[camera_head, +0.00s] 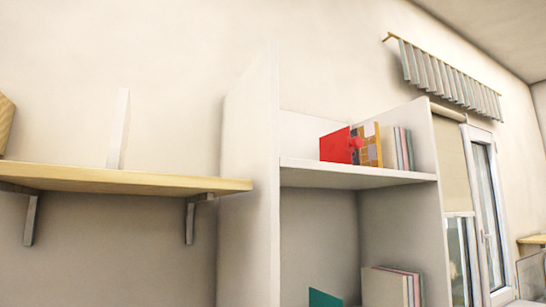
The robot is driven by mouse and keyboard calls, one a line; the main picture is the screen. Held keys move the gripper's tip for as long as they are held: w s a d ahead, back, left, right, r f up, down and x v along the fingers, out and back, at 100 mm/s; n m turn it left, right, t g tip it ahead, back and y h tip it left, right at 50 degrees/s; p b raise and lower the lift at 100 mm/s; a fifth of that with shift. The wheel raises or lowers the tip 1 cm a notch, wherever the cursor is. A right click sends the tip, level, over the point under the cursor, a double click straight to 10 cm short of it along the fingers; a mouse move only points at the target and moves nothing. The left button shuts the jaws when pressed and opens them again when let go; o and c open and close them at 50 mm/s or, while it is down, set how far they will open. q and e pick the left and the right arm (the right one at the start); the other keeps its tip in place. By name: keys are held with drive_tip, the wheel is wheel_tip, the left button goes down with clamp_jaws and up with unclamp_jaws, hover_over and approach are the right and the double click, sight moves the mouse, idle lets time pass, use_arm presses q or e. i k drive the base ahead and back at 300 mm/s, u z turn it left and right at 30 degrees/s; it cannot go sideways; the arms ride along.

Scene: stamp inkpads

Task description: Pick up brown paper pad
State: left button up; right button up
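I see no thing that I can name for certain as the brown paper pad. On the upper white shelf stands a tan and brown patterned flat item (371,146), partly hidden behind a red flat item (336,146). A yellowish-brown block (6,122) is cut off by the left edge, and I cannot tell what it is. Neither of my grippers shows in the head view.
A white shelf unit (247,190) stands in the middle, with thin books (403,148) above and more books (390,287) and a green item (324,298) below. A wooden wall shelf (130,181) on brackets is at left. A window (484,220) is at right.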

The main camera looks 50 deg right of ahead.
sight(370, 155)
drive_tip(key=u, duration=1.5)
drive_tip(key=k, duration=1.8)
drive_tip(key=z, duration=1.2)
